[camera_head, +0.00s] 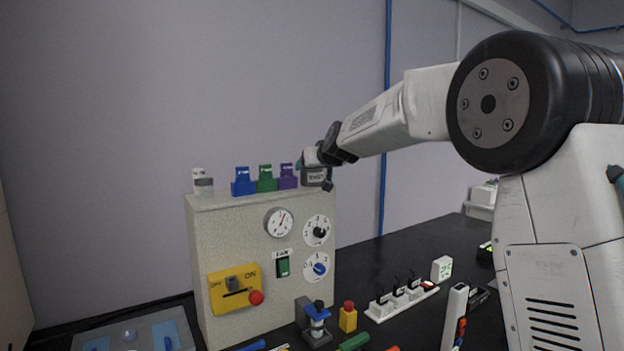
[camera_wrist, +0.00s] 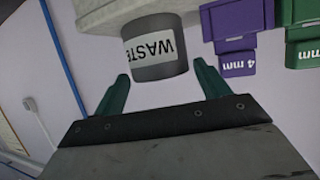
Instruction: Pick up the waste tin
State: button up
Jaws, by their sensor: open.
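The waste tin (camera_head: 316,177) is a dark grey cylinder with a white label, standing on the right end of the top of the grey machine box. In the wrist view the waste tin (camera_wrist: 158,52) appears upside down, with "WASTE" readable on its label. My gripper (camera_head: 325,171) is at the tin in the head view. In the wrist view my gripper (camera_wrist: 160,76) is open, with one green finger to the left and one to the right of the tin's end. A gap shows beside the left finger; contact at the right finger is unclear.
A purple holder (camera_head: 287,178) stands close to the tin, with green (camera_head: 265,179) and blue (camera_head: 242,182) holders further left. Small jars (camera_head: 203,187) stand at the box's left end. A power strip (camera_head: 401,301) and tools lie on the black table (camera_head: 400,250).

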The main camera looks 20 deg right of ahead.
jog(key=shift+x, duration=1.5)
jog(key=c, duration=0.8)
